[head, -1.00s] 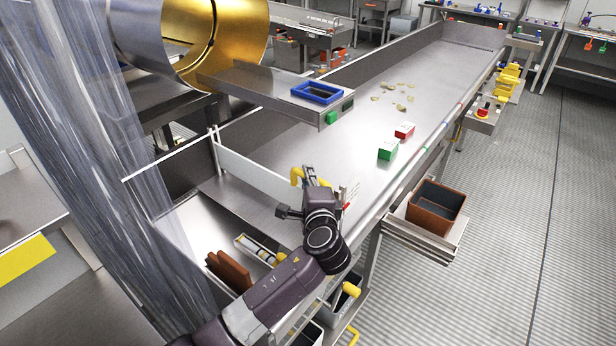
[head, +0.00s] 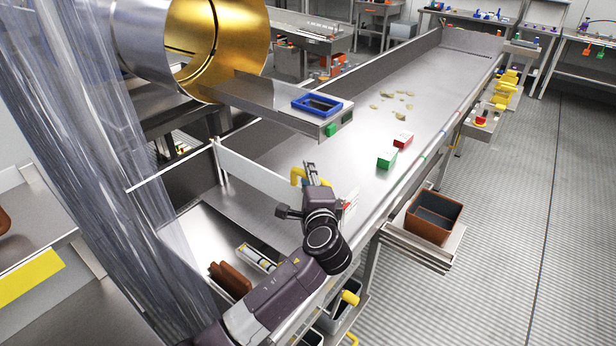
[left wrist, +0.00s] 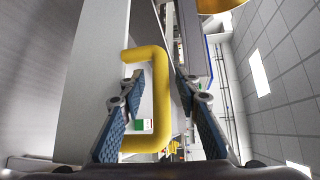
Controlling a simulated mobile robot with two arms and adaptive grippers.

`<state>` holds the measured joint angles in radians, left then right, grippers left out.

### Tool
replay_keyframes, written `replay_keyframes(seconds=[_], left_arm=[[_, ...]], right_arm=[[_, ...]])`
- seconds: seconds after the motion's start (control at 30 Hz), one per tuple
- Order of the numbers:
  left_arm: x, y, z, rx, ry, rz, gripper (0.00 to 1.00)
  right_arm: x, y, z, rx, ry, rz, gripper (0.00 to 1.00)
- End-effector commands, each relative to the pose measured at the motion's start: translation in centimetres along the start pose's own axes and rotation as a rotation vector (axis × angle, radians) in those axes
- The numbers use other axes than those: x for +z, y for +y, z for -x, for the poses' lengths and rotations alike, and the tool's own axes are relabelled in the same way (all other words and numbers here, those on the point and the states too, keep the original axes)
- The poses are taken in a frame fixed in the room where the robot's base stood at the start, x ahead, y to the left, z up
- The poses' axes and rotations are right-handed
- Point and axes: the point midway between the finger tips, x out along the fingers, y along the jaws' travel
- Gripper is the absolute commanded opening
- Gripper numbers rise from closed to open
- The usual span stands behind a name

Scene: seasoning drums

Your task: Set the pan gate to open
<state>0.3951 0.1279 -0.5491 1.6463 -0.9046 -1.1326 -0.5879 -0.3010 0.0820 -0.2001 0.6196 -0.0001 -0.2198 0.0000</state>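The pan gate (head: 255,168) is a pale upright plate standing across the near end of the long steel pan. Its yellow handle (head: 297,175) is at the plate's right end, partly hidden by my left gripper (head: 309,176). In the left wrist view the yellow handle (left wrist: 161,95) is a C-shaped bar, and its long bar lies between the two fingers of my left gripper (left wrist: 157,84). The fingers are spread apart, with room on both sides of the bar. The gate plate (left wrist: 95,85) shows to the left there. My right gripper is not in view.
A green box (head: 386,160) and a red box (head: 403,140) stand on the pan's right edge, with pale crumbs beyond. A golden drum (head: 220,40) and a shelf with a blue frame (head: 317,104) are above left. A brown bin (head: 433,215) sits right of the pan.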

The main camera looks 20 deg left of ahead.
Motion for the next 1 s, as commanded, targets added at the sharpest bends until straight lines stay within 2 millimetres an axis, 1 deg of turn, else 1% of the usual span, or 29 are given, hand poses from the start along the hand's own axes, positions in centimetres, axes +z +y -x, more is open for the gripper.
replay_keyframes(seconds=[0.23,0.37,0.47,0.7,0.8,0.9,1.0], left_arm=[[0.0,0.2,0.0,0.003,0.0,-0.001,0.31],[-0.1,0.2,0.8,0.003,0.002,0.0,0.31],[-0.1,0.2,2.2,0.005,0.003,0.001,0.31],[-0.1,0.2,7.4,0.005,0.003,0.003,0.31],[-0.1,0.2,9.3,0.004,0.003,0.001,0.31],[-0.1,0.2,10.7,0.004,0.002,0.001,0.31],[-0.1,0.1,11.6,0.003,0.002,0.0,0.31]], right_arm=[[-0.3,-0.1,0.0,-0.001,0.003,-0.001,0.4],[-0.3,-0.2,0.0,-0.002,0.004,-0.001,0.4],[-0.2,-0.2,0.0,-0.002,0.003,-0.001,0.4],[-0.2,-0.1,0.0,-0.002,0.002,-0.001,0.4],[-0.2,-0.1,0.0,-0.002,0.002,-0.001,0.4],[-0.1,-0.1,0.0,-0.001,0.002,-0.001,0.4],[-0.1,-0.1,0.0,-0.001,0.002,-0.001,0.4]])
